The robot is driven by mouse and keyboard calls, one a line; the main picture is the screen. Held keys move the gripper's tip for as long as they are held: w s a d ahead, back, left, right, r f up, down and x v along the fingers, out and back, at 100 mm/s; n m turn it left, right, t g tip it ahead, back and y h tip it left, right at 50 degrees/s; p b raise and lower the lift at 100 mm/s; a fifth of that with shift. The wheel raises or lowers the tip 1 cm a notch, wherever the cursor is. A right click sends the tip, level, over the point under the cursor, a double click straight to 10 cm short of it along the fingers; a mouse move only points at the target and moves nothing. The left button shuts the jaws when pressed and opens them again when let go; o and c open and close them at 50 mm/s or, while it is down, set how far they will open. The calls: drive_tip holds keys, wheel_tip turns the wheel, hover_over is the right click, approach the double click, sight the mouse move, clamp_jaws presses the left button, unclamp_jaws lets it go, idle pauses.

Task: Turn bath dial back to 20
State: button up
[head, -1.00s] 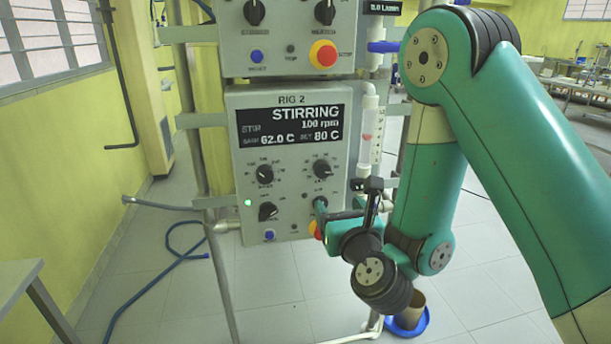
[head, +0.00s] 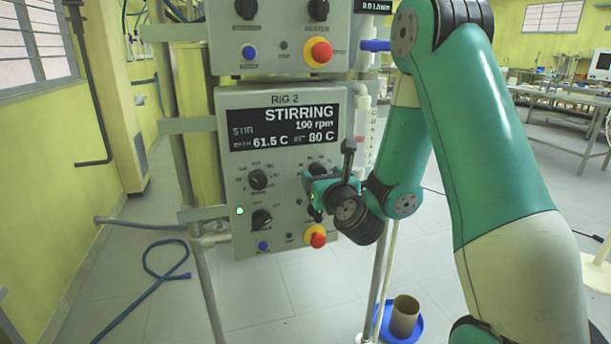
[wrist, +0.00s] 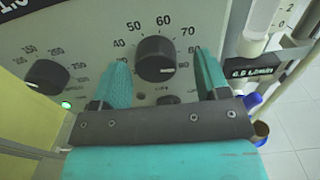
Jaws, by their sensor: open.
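The bath dial (wrist: 155,60), a black round knob with a scale running from about 30 to 90, is in the middle of the wrist view. My gripper (wrist: 163,68) is open, with one green finger on each side of the knob; I cannot tell if either finger touches it. The knob's pointer is hard to read. In the head view my gripper (head: 318,186) is at the right of the RIG 2 panel (head: 228,160) and mostly hides this dial. The panel display (head: 284,128) reads STIRRING, 100 rpm, 61.5 C and a set value of 80 C.
Another knob (head: 258,180) is left of the dial, with a lower knob (head: 262,219) beneath it. A red stop button (head: 315,237) is below my gripper. A glass tube (head: 362,120) stands right of the panel. A brown beaker (head: 404,315) is on the floor in a blue tray.

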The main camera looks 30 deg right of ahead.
drive_tip(key=shift+w+d, duration=0.15)
drive_tip(key=shift+w, duration=0.15)
